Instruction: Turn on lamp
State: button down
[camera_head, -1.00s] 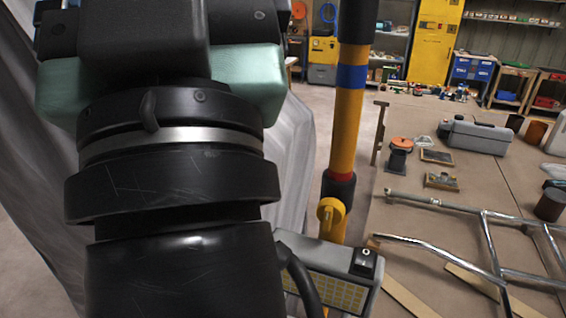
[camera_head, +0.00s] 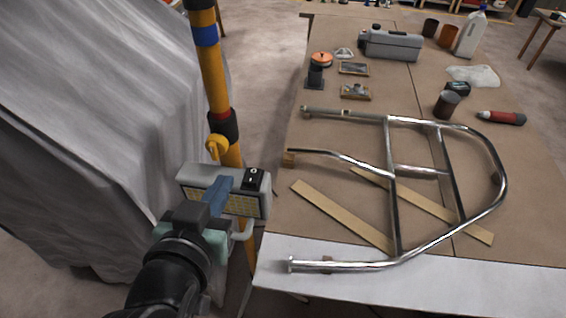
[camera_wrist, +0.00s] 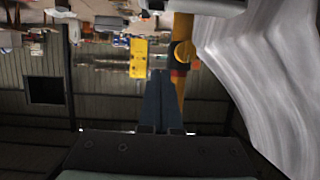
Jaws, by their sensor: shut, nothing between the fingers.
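The lamp (camera_head: 204,173) is a grey box with a yellow-celled panel, fixed to an upright yellow pole (camera_head: 217,88). Its panel shows no clear glow. A black rocker switch (camera_head: 254,178) with white marks sits at the top right of the lamp; which side is pressed is too small to tell. My gripper (camera_head: 225,184) has its blue fingers shut and empty, in front of the lamp and left of the switch, hiding part of the panel. Contact cannot be told. In the wrist view the fingers (camera_wrist: 161,76) point toward the pole (camera_wrist: 184,28), and a pale edge, probably the lamp's, shows at the top.
A yellow knob (camera_head: 217,146) sticks out of the pole above the lamp. Right of it, a table (camera_head: 330,215) carries a bent metal tube frame (camera_head: 393,215), wood strips, a grey toolbox (camera_head: 393,46) and cans. A grey draped sheet (camera_head: 90,110) fills the left.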

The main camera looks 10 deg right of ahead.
jog(key=shift+s+d+f+g+h, duration=0.3)
jog(key=shift+s+f, duration=0.1)
jog(key=shift+f, duration=0.2)
jog(key=shift+w, duration=0.15)
jog(key=p, duration=0.3)
send_over(252, 176)
jog(key=s, duration=0.3)
notch_tip(252, 176, down, 3)
jog(key=shift+s+a+f+p, duration=0.1)
jog(key=shift+a+f+p, duration=0.1)
jog(key=shift+f, duration=0.6)
jog(key=shift+s+a+f+p, duration=0.1)
jog(key=shift+a+f, duration=0.05)
jog(key=shift+f, duration=0.6)
jog(key=shift+a+f+p, duration=0.15)
jog(key=shift+a+f, duration=0.05)
jog(key=shift+f, duration=0.6)
